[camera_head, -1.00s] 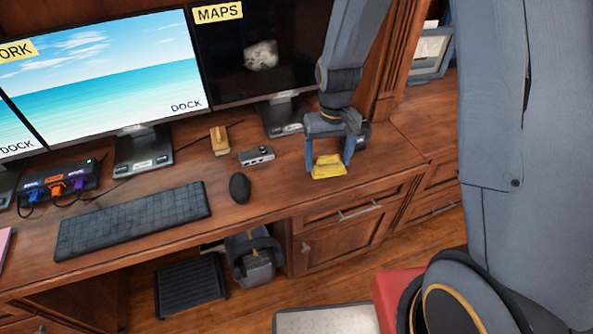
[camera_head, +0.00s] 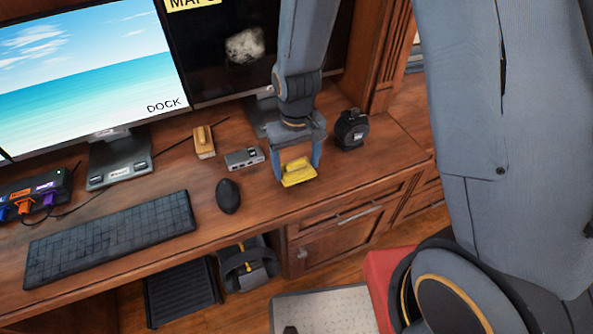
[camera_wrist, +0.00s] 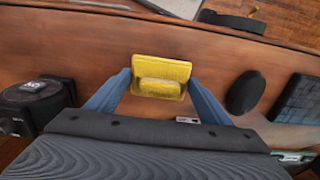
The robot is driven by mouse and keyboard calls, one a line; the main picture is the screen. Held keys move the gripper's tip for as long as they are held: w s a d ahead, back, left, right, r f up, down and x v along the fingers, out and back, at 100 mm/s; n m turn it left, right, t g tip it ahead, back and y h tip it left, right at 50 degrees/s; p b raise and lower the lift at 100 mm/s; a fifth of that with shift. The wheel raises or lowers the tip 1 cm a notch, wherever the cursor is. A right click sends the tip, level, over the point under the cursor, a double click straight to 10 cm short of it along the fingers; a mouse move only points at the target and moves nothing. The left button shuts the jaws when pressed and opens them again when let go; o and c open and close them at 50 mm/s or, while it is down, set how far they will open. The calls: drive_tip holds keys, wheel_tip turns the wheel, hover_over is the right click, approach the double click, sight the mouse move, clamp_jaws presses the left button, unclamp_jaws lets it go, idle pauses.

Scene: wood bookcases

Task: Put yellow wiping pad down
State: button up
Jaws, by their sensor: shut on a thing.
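The yellow wiping pad (camera_head: 298,172) is between the fingers of my gripper (camera_head: 297,170), over the right part of the wooden desk (camera_head: 345,190). It also shows in the wrist view (camera_wrist: 161,72), with a blue-grey finger of my gripper (camera_wrist: 160,82) on each side. The gripper is shut on the pad. From these views I cannot tell whether the pad's underside touches the desk.
A black mouse (camera_head: 228,195), a small grey hub (camera_head: 244,158) and a keyboard (camera_head: 110,240) lie to the left. A black round device (camera_head: 351,129) stands right of the gripper. A wood-toned block (camera_head: 204,142) lies near the monitors. Bare desk surrounds the pad.

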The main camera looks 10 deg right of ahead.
sight(296, 169)
drive_tip(key=shift+f+p, duration=0.3)
drive_tip(key=shift+f, duration=1.45)
drive_tip(key=shift+f, duration=0.1)
drive_tip(key=o, duration=0.9)
